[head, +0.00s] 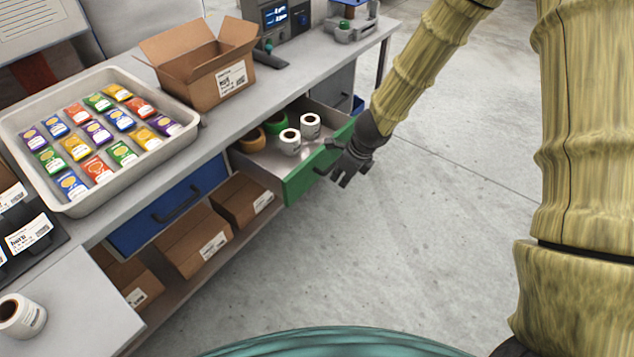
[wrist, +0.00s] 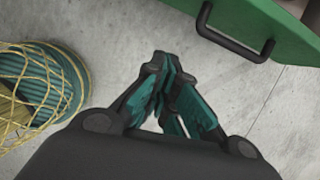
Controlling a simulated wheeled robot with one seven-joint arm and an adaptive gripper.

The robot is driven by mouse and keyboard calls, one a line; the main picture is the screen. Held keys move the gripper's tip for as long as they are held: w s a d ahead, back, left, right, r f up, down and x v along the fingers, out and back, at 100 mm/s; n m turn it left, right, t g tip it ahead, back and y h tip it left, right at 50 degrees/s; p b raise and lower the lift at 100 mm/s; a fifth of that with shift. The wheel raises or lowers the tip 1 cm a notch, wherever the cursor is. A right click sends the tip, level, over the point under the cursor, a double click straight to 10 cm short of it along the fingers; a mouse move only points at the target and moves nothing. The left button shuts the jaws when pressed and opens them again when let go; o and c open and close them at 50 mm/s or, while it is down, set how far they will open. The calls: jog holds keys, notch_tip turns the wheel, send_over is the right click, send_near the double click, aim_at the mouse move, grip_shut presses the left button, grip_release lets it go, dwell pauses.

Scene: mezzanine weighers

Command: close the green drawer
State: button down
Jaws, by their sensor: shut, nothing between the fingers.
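The green drawer (head: 310,171) stands pulled out from under the bench, and I see into it. White label rolls (head: 290,142) and rolls of tape (head: 252,141) lie inside. My gripper (head: 343,181) is at the drawer's front, on its outer side, near the dark handle. In the wrist view, the green front (wrist: 270,28) is at the top right with its black handle (wrist: 235,45). My gripper (wrist: 165,62) is shut and empty there, with a gap to the handle at its upper right. Whether any part of the gripper touches the front is unclear.
A blue drawer (head: 168,205) to the left is shut. Cardboard boxes (head: 192,240) sit on the shelf below. On the bench are a tray (head: 92,205) of coloured packets and an open carton (head: 200,70). The floor in front of the drawer is clear.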

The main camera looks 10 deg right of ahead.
jog(key=w+a+f+m, duration=0.1)
jog(key=w+a+f, duration=0.4)
jog(key=w+f, duration=0.2)
jog(key=shift+w+f+b, duration=0.35)
jog(key=shift+w+f, duration=0.05)
dwell(0.6)
dwell(0.3)
